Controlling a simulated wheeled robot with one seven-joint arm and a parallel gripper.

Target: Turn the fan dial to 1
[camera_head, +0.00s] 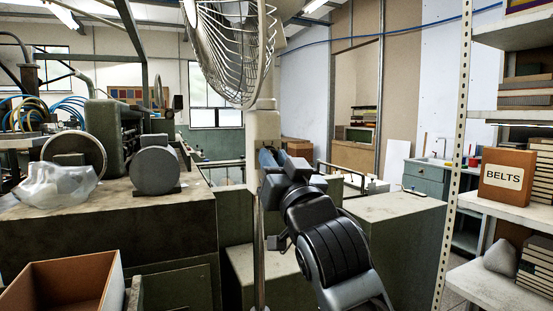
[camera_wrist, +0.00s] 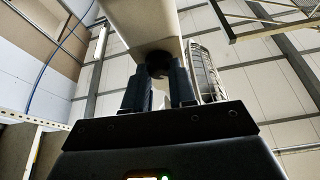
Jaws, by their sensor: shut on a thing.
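The fan (camera_head: 238,45) stands in the upper middle of the head view, with a pale wire cage and a cream body and post (camera_head: 263,125). Its cream housing (camera_wrist: 140,20) fills the top of the wrist view, with the cage to the right. The dark round fan dial (camera_wrist: 158,60) is on the underside of this housing. My gripper (camera_wrist: 159,76) is at the dial, one finger on each side, and is shut on it. In the head view my gripper (camera_head: 275,162) is in front of the post; the dial is hidden there. The dial's numbers cannot be read.
An open brown box (camera_head: 65,285) is at lower left. A shelf rack (camera_head: 455,160) with a BELTS box (camera_head: 507,176) stands at right.

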